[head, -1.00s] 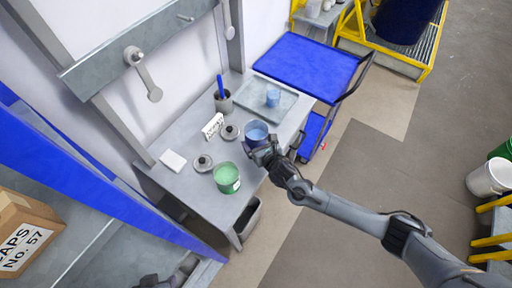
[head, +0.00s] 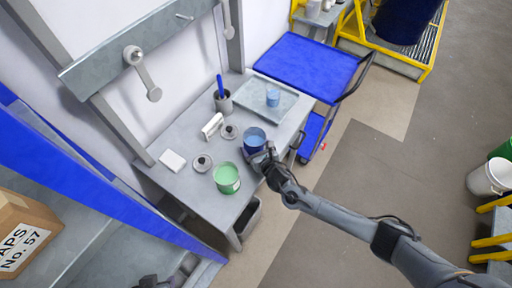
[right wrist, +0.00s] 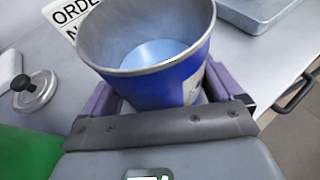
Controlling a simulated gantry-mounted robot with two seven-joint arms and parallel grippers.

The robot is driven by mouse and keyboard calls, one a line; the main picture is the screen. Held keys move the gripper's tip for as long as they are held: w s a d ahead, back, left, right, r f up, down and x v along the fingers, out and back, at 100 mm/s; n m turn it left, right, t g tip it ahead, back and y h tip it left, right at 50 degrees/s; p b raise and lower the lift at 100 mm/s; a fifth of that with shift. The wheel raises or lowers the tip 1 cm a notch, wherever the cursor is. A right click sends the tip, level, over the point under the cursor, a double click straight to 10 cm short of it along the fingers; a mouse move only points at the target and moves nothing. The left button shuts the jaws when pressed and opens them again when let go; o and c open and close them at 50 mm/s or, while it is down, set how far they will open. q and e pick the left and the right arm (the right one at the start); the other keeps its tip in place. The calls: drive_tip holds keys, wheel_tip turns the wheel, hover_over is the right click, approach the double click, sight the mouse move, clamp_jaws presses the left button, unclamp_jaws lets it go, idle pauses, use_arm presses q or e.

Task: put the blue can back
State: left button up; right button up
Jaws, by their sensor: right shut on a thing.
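The open blue can (head: 254,138) is upright at the right front of the grey bench, with pale blue inside. My right gripper (head: 262,153) is shut on it from the front side. In the right wrist view the blue can (right wrist: 172,82) sits between the two fingers, its rim above them. I cannot tell whether its bottom touches the bench. A dark part of my left gripper (head: 155,281) shows at the bottom edge of the head view; its fingers are not clear.
A green can (head: 227,178) stands left of the blue can. Two grey lids (head: 203,162), a sign block (head: 213,126) and a pen cup (head: 223,101) are close behind. A grey tray (head: 290,106) with a small blue cup (head: 273,97) lies at the bench's right end.

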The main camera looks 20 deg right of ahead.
drive_tip(key=o, duration=1.1)
drive_tip(key=shift+c, duration=0.2)
drive_tip(key=shift+s+d+r, duration=0.1)
drive_tip(key=shift+s+r, duration=0.2)
drive_tip(key=shift+s, duration=0.1)
drive_tip(key=s+a+r+m+g+p, duration=0.1)
drive_tip(key=s+a+r+m+g, duration=0.15)
drive_tip(key=s+m, duration=0.7)
drive_tip(key=s+a+r+m+g, duration=0.1)
drive_tip(key=s+r+m+g, duration=0.2)
drive_tip(key=s+m, duration=0.7)
drive_tip(key=s+d+r+m+g, duration=0.1)
drive_tip(key=s+d+m+g, duration=0.1)
drive_tip(key=s+m, duration=0.5)
drive_tip(key=s+d+r+m+g, duration=0.2)
drive_tip(key=s+d+m, duration=0.3)
drive_tip(key=s+m, duration=0.2)
drive_tip(key=shift+s+r+m+h, duration=0.2)
drive_tip(key=shift+m+h, duration=0.2)
drive_tip(key=shift+m, duration=0.25)
drive_tip(key=shift+g, duration=0.25)
